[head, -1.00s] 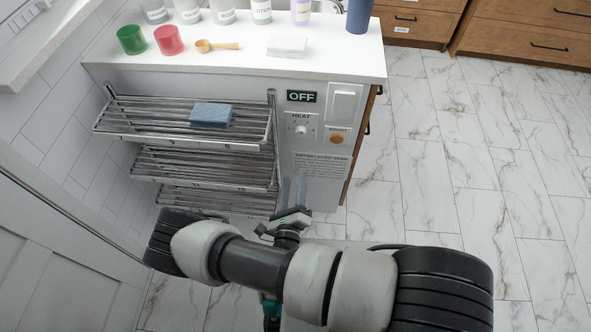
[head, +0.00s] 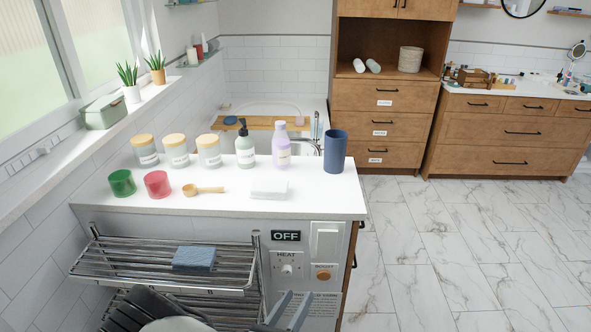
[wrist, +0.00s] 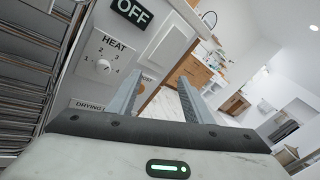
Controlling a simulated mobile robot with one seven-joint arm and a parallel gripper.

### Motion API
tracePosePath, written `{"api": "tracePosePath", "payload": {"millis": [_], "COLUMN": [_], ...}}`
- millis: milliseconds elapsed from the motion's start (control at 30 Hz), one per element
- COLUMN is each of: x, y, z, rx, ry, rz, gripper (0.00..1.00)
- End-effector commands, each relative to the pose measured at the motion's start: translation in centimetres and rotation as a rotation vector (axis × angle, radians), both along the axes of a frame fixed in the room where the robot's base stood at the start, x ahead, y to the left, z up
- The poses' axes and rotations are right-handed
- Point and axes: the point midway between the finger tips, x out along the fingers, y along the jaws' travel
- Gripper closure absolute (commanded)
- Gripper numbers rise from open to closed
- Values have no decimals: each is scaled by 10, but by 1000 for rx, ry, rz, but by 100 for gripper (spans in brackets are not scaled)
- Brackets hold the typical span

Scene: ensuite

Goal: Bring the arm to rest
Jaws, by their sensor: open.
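My gripper (head: 284,308) shows at the bottom edge of the head view, in front of the control panel on the counter's end. In the wrist view its two fingers (wrist: 160,95) stand apart with nothing between them. The heat dial (wrist: 103,64) and the OFF sign (wrist: 132,12) are left of the fingers in the wrist view. The dial (head: 287,269) and the OFF sign (head: 286,236) also show in the head view. Part of my arm shows at the bottom of the head view; most of it is out of frame.
A wire rack (head: 160,268) with a blue sponge (head: 194,259) is on the panel's left. The white counter (head: 220,208) above holds cups, jars, bottles, a wooden scoop and a white block. Marble floor (head: 420,255) to the right is clear. Wooden drawers (head: 385,120) stand behind.

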Motion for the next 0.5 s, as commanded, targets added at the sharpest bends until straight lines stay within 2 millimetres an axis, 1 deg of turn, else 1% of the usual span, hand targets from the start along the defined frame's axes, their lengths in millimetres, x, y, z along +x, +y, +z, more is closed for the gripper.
{"api": "tracePosePath", "payload": {"millis": [33,133,200,300,367,500], "x": [6,5,1,-11,-20,-47], "y": [-14,-44,-65,-92,-107,-135], "z": [28,68,95,128,146,185], "rx": [95,263,384,557,665,921], "ry": [-29,-81,-122,-181,-221,-320], "rz": [-119,-333,-479,-681,-797,-1053], "gripper": [54,54,54,54,54,54]}}
